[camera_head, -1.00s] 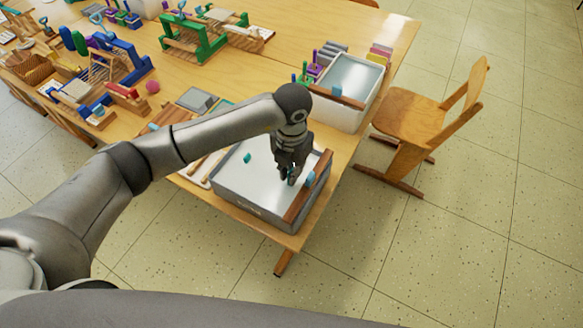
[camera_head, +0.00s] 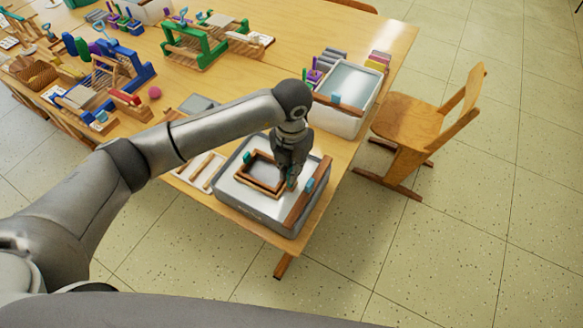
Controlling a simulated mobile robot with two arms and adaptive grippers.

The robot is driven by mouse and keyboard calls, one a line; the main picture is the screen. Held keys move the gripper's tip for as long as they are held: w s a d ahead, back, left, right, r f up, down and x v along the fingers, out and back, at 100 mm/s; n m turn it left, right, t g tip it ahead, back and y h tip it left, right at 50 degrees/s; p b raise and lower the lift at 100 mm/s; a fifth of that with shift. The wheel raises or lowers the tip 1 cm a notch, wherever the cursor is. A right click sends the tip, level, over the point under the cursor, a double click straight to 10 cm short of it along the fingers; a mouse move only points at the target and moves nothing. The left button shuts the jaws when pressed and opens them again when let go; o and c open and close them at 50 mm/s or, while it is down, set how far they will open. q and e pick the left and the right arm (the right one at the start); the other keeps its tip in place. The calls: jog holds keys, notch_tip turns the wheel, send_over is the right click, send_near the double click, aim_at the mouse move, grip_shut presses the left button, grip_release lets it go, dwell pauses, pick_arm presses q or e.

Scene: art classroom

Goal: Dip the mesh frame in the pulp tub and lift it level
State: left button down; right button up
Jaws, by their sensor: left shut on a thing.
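The mesh frame (camera_head: 262,188) has a brown wooden border and blue-green grips at its left and right sides. It shows above the pale surface inside the grey pulp tub (camera_head: 248,211), at the near corner of the table. It looks roughly level, but its gap above the pulp is hard to judge. My left gripper (camera_head: 289,182) points down over the tub and is shut on the frame's right side, at the grip. The gripper hides the frame's right far part. My right gripper is out of view.
A wooden bar (camera_head: 305,199) with a blue piece lies along the tub's right side. A white tub (camera_head: 343,122) stands behind it. A white rack (camera_head: 202,172) is left of the grey tub. A wooden chair (camera_head: 410,122) stands to the right; the floor nearby is clear.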

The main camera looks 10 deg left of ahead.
pick_arm(q)
jog(key=shift+r+p, duration=0.9)
jog(key=shift+r, duration=0.85)
